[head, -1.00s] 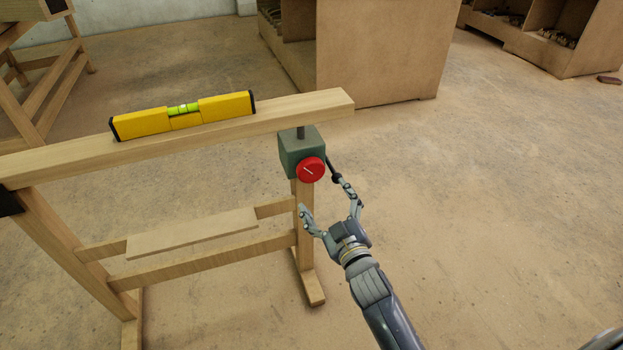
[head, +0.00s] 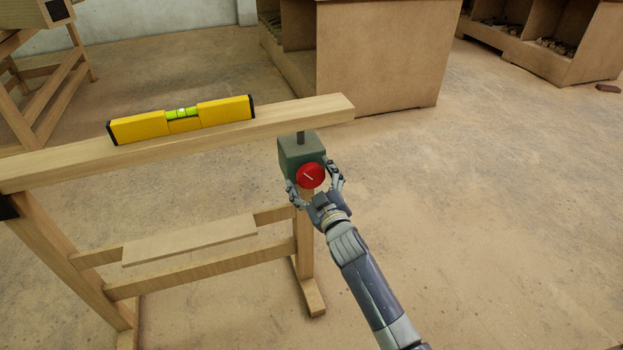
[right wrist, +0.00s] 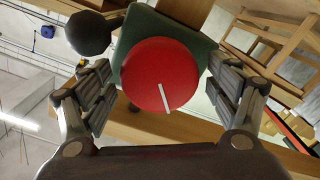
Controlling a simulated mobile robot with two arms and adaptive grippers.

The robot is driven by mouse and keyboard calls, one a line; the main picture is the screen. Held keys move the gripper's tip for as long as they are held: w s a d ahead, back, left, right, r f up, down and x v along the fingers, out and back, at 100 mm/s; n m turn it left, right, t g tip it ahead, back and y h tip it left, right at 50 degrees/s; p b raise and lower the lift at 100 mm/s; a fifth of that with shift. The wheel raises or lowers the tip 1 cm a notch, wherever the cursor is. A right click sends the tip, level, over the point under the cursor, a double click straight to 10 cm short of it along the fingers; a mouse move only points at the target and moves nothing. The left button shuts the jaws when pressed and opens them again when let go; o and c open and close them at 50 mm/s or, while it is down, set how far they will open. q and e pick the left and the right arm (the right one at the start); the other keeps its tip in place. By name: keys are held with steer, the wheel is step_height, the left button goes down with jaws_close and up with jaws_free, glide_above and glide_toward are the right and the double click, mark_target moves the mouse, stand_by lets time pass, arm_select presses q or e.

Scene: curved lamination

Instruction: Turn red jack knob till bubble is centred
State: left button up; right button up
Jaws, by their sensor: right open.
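The red knob (head: 309,176) is on the front of the green jack box (head: 301,150) under the right end of the beam. A white line marks its face. My right gripper (head: 316,186) is open, with its fingers on either side of the knob. In the right wrist view the red knob (right wrist: 159,75) lies between the open fingers (right wrist: 160,97), with gaps at both sides. The yellow spirit level (head: 212,114) lies on the beam. Its green vial (head: 182,113) shows, but the bubble's exact position is too small to judge. My left gripper is not in view.
The wooden beam (head: 275,115) rests on a trestle with a lower shelf board (head: 190,240). A dark ball-ended part (right wrist: 89,33) sits beside the jack in the right wrist view. A large brown cabinet (head: 380,55) stands behind.

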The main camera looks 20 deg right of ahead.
steer(key=c, duration=1)
steer(key=shift+c, duration=0.2)
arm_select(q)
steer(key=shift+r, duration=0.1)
arm_select(e)
steer(key=shift+n, duration=0.3)
steer(key=shift+n+p, duration=0.3)
steer(key=shift+n, duration=1.5)
steer(key=n, duration=0.2)
steer(key=shift+f+n, duration=0.1)
steer(key=shift+n, duration=0.2)
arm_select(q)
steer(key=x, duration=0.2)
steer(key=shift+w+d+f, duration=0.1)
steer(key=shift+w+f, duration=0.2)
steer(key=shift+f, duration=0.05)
arm_select(e)
steer(key=shift+n, duration=0.5)
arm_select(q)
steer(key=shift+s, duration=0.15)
